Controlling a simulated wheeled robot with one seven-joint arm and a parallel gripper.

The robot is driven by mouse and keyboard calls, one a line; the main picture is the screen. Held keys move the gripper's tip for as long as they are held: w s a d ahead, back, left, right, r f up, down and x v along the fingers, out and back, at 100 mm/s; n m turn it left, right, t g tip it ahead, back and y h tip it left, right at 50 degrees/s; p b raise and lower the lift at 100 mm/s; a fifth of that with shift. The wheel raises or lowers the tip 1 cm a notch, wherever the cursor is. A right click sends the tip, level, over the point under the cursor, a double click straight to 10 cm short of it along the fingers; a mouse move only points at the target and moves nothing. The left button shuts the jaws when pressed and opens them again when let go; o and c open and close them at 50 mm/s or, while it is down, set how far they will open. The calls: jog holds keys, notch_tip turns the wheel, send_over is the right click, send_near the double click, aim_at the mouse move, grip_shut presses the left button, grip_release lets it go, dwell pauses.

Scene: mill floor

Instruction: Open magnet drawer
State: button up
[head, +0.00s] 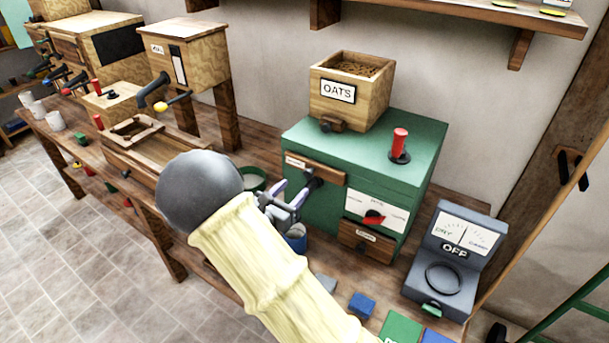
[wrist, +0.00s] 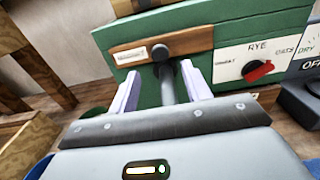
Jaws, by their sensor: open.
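The green mill (head: 300,215) has an upper wooden drawer front (head: 333,174) with a small label too small to read; I take this as the magnet drawer. The drawer front also shows in the wrist view (wrist: 192,41). It looks flush with the green body. A dark round knob (wrist: 161,49) sits near its middle. My gripper (head: 287,198) is at the drawer, its two pale fingers apart. In the wrist view, my gripper (wrist: 162,88) has a dark bar between its fingers, below the knob. I cannot tell whether the fingers touch anything.
A lower wooden drawer (head: 366,241) and a red selector (head: 374,217) are on the mill's front. An oats hopper (head: 351,92) and red-handled lever (head: 399,145) are on top. A grey meter reading OFF (head: 455,250) stands right. A blue cup (head: 296,239) is below my gripper.

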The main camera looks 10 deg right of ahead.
aim_at(307, 175)
jog(key=p+x, duration=0.1)
jog(key=x, duration=0.6)
jog(key=shift+s, duration=0.1)
grip_shut()
